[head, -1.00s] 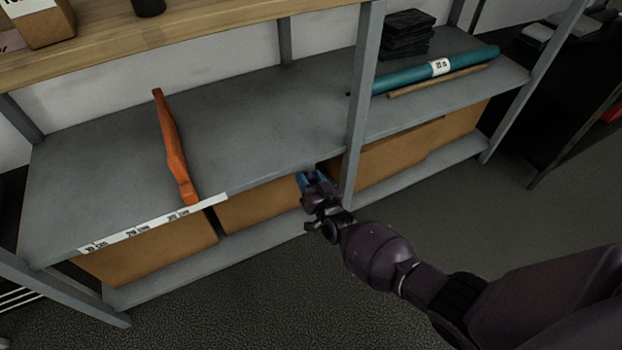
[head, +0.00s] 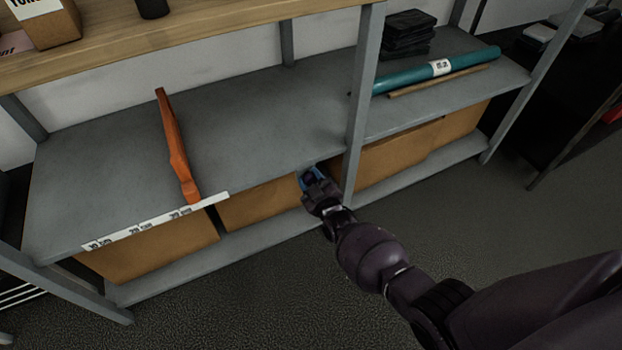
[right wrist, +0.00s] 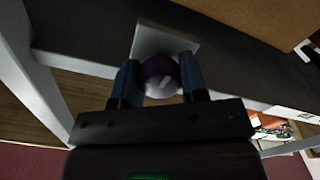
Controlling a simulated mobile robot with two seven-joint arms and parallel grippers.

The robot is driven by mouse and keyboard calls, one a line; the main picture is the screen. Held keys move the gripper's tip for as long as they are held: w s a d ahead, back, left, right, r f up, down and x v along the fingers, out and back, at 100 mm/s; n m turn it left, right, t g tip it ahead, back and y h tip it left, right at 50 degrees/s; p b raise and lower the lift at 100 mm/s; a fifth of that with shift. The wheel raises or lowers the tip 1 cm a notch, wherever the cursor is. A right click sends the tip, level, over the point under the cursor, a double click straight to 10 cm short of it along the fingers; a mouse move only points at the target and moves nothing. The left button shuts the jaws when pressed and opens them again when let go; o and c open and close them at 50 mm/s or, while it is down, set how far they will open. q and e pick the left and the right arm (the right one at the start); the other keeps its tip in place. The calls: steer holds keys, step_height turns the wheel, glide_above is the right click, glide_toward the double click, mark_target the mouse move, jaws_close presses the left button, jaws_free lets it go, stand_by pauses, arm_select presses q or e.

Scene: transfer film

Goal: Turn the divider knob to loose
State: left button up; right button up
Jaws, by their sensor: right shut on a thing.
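The divider knob (right wrist: 162,72) is a dark purple, round knob with a pale mark on its face. It sits in front of a light square plate (right wrist: 165,42) at the shelf edge. In the right wrist view, the blue fingers of my right gripper (right wrist: 160,80) are shut on it, one on each side. In the head view, my right gripper (head: 310,178) is at the shelf's front edge beside the upright, and the knob cannot be made out there. My left gripper is out of view.
A white scale strip (head: 155,222) runs along the shelf's front edge. A grey upright (head: 357,120) stands just right of my gripper. A teal roll (head: 425,73) and black boxes (head: 407,35) lie beyond it. Brown boxes (head: 260,203) fill the lower level.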

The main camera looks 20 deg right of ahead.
steer(key=shift+n, duration=0.5)
steer(key=o, duration=0.9)
